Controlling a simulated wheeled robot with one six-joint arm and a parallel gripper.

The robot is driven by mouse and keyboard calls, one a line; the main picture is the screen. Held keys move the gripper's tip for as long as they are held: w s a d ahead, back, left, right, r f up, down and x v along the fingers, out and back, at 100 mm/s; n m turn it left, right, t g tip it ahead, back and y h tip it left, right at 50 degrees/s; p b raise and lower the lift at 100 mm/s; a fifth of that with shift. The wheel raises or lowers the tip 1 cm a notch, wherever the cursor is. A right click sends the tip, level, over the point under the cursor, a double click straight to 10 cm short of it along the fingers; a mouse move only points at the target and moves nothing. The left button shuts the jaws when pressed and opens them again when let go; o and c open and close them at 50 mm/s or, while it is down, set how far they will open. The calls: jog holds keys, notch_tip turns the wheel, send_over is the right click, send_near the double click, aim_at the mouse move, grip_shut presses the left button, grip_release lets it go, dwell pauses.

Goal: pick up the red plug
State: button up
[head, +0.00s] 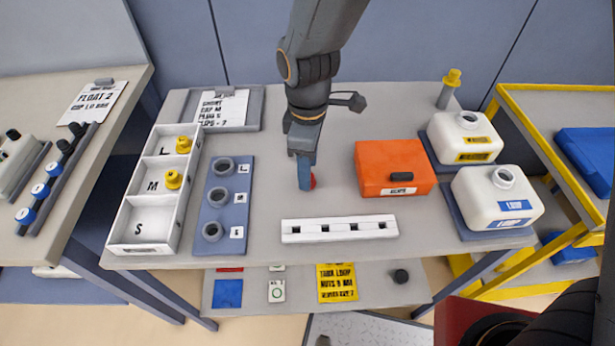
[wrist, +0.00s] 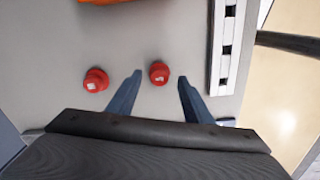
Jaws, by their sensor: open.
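Two red plugs show in the wrist view on the grey bench top. One red plug (wrist: 159,73) is between the tips of my open gripper (wrist: 159,79), with a gap on both sides. The other red plug (wrist: 95,80) stands to the left, outside the left finger. In the head view my gripper (head: 305,183) points down at the bench, and a sliver of red plug (head: 313,181) shows beside its blue fingers. The rest of the plugs is hidden there behind the gripper. I cannot tell how far the fingertips are above the bench.
A white slotted rail (head: 340,229) lies in front of the gripper. An orange case (head: 378,181) is to the right, then white jugs (head: 497,199). A blue block with sockets (head: 238,207) and a white L/M/S tray (head: 119,229) with yellow caps stand left.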

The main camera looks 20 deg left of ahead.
jog(key=shift+f, duration=0.9)
jog(key=c, duration=1.2)
jog(key=shift+o, duration=0.2)
jog(key=shift+r, duration=0.1)
